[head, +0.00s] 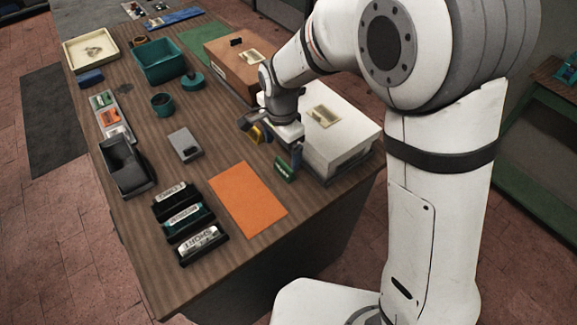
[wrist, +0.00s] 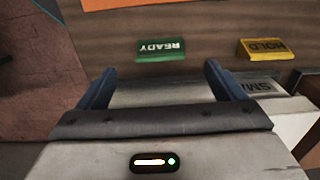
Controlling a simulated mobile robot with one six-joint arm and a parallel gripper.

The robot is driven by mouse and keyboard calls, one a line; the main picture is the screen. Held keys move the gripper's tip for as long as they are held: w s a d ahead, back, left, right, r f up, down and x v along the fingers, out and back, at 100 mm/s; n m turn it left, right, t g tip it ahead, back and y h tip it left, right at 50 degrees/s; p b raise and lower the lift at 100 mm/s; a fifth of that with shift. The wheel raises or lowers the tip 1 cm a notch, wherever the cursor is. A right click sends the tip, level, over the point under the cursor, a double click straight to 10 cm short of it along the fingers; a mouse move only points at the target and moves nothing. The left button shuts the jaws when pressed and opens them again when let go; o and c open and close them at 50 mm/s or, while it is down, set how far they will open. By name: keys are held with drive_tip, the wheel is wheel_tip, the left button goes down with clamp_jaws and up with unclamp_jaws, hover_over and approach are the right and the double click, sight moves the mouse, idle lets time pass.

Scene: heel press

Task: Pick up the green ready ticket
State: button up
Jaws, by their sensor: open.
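The green ready ticket (head: 285,170) stands at the table's right side, by the front corner of the white box. In the wrist view the green ready ticket (wrist: 160,48) lies ahead of the fingertips, roughly centred between them, its lettering upside down. My gripper (head: 270,140) is over the table's right side; in the wrist view my gripper (wrist: 159,69) is open with nothing between its blue fingers. The ticket appears apart from both fingers. A yellow hold ticket (wrist: 264,49) is to its right, and the hold ticket also shows in the head view (head: 257,134), partly behind my gripper.
The white box (head: 345,150) is close beside my gripper, with a brown box (head: 225,68) behind it. An orange mat (head: 247,200) lies to the left, near a black rack (head: 185,222) of labelled pieces. Bare wood lies between the mat and a grey block (head: 185,145).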

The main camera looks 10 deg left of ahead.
sight(284, 163)
drive_tip(key=f+p, duration=0.1)
drive_tip(key=f, duration=0.3)
drive_tip(key=f+p, duration=0.1)
drive_tip(key=f, duration=0.2)
drive_tip(key=shift+w+d+f, duration=0.2)
drive_tip(key=shift+f, duration=0.15)
drive_tip(key=c, duration=1)
